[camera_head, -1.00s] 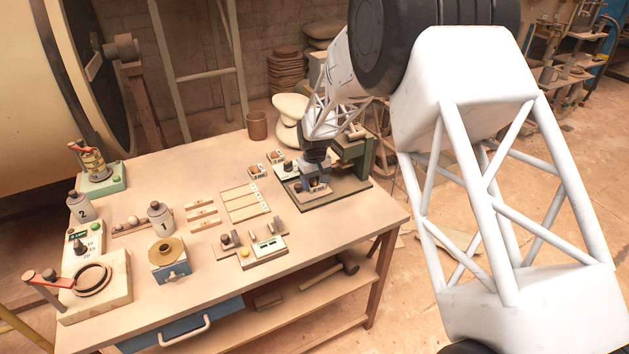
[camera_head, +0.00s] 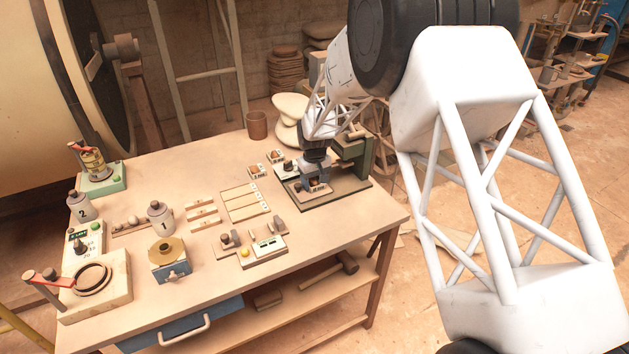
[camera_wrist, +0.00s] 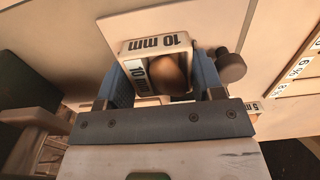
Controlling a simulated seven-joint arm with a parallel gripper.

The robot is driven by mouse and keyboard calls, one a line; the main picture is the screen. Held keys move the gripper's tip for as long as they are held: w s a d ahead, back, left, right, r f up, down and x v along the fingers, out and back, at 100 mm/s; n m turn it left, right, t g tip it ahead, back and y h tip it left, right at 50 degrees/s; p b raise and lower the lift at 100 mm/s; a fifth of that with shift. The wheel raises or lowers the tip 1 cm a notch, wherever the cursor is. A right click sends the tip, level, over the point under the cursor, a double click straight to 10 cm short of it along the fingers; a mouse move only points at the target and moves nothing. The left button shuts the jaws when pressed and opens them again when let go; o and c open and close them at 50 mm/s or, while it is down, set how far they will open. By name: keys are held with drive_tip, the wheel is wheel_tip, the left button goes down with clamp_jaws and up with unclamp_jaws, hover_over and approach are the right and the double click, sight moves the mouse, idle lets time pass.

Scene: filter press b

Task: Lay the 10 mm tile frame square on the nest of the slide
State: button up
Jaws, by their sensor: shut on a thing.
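My gripper (camera_wrist: 163,74) is shut on the 10 mm tile frame (camera_wrist: 156,46), a small pale box-like frame marked "10 mm", between its two blue fingers. A brown rounded thing (camera_wrist: 170,74) shows inside the frame's opening. In the wrist view the frame looks slightly turned against the pale surface beyond it. In the head view my gripper (camera_head: 316,176) and the frame (camera_head: 318,188) are at the front of the dark green press (camera_head: 352,160), over its base plate (camera_head: 300,205). The slide's nest is hidden or too small to make out, and I cannot tell whether the frame touches it.
Two other small frames, one marked 5 mm (camera_head: 258,172), stand left of the press. A dark round knob (camera_wrist: 230,66) is close to my right finger in the wrist view. Pale strips (camera_head: 245,202) lie to the left. A gauge board (camera_head: 263,249) stands in front.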

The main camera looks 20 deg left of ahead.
drive_tip(key=shift+s+f, duration=0.2)
drive_tip(key=shift+f, duration=0.4)
drive_tip(key=o, duration=0.9)
drive_tip(key=shift+r, duration=0.25)
drive_tip(key=shift+o, duration=1.1)
drive_tip(key=shift+r, duration=0.35)
drive_tip(key=shift+w+r, duration=0.15)
drive_tip(key=shift+r, duration=3.75)
